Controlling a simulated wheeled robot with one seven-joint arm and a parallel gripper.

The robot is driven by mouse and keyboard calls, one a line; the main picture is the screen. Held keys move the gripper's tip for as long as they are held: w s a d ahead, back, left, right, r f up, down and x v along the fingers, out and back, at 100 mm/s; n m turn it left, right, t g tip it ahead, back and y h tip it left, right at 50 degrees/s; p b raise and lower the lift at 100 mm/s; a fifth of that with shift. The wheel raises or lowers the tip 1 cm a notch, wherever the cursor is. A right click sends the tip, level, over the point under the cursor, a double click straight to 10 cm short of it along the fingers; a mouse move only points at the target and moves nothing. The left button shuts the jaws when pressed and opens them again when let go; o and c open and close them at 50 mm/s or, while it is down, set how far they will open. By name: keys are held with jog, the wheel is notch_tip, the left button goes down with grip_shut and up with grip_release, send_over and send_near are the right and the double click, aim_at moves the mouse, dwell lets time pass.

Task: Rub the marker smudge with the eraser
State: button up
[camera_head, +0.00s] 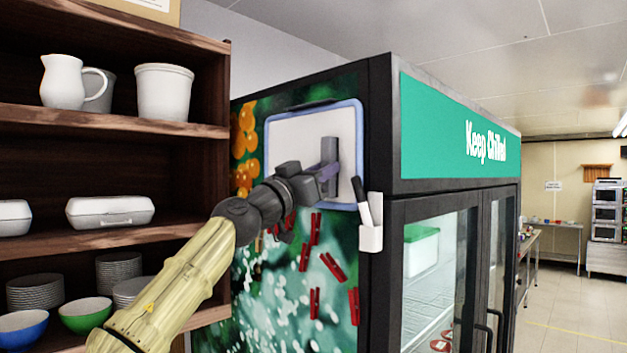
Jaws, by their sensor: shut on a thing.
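A small whiteboard (290,136) with a light blue frame hangs on the side of the drinks fridge. My gripper (328,165) is in front of the right part of the board, shut on the eraser (327,173), of which only a dull purple strip shows. I cannot tell whether the eraser touches the board. No marker smudge shows on the visible white surface; the gripper and arm cover part of the board.
A white holder (370,236) with a dark marker (362,202) is on the fridge edge, right of the board. Several red clips (333,266) are on the fridge side below. Wooden shelves (120,236) with dishes stand at left, close to my arm.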

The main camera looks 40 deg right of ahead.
jog(key=shift+s, duration=0.2)
jog(key=shift+s+d+f+b, duration=0.15)
jog(key=shift+s+b, duration=1.2)
jog(key=shift+s, duration=0.5)
jog(key=shift+w, duration=0.1)
jog(key=shift+a+b, duration=0.35)
jog(key=shift+a, duration=0.15)
jog(key=shift+s+a+b, duration=0.15)
jog(key=shift+a+b, duration=0.35)
jog(key=shift+a, duration=0.75)
jog(key=shift+s+a+b, duration=0.1)
jog(key=shift+a+b, duration=0.35)
jog(key=shift+a, duration=0.8)
